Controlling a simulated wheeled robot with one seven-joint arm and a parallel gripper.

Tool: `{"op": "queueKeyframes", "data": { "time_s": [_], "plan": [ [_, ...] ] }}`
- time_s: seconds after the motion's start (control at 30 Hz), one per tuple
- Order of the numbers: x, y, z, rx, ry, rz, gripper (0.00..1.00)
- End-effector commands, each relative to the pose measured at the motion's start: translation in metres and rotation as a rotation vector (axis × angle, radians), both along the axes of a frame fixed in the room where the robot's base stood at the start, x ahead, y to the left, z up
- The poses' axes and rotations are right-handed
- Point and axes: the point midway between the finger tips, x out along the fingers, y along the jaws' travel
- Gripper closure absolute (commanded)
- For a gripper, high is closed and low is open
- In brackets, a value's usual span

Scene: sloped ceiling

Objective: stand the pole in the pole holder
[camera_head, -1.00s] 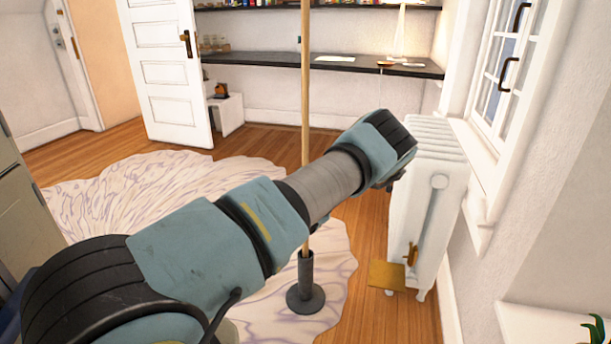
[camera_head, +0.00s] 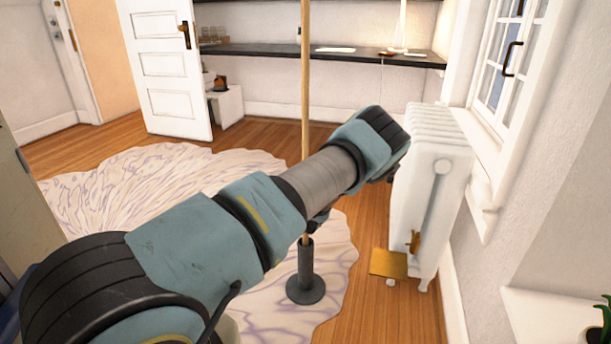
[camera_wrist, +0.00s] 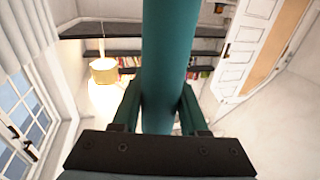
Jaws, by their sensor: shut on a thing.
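The pole (camera_head: 305,80) is a long, thin, tan rod that stands nearly upright in the head view. Its top runs out of the frame and its middle is hidden behind my arm. Its lower part meets the mouth of the pole holder (camera_head: 306,265), a dark grey tube on a round base. I cannot tell whether the pole's end is inside the tube. In the wrist view my gripper (camera_wrist: 160,95) is shut around a teal section of the pole (camera_wrist: 168,50). The head view mostly hides the gripper behind my arm.
The holder stands on a pale, veined rug (camera_head: 165,195) over a wood floor. A white radiator (camera_head: 428,190) with a brass-coloured plate (camera_head: 388,263) at its foot is close on the right. A dark shelf (camera_head: 270,50) runs along the back wall, near an open white door (camera_head: 165,75).

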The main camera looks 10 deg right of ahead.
Motion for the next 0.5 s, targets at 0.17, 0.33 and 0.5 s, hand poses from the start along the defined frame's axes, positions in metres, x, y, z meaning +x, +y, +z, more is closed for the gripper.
{"op": "queueKeyframes", "data": {
  "time_s": [0.17, 0.33, 0.5],
  "plan": [
    [0.0005, -0.0001, 0.0023, -0.001, -0.003, 0.0, 0.52],
    [0.0003, -0.0001, 0.0018, 0.0, -0.002, 0.0, 0.32],
    [0.0003, 0.0, 0.0013, 0.0, -0.001, 0.0, 0.22]
  ]
}}
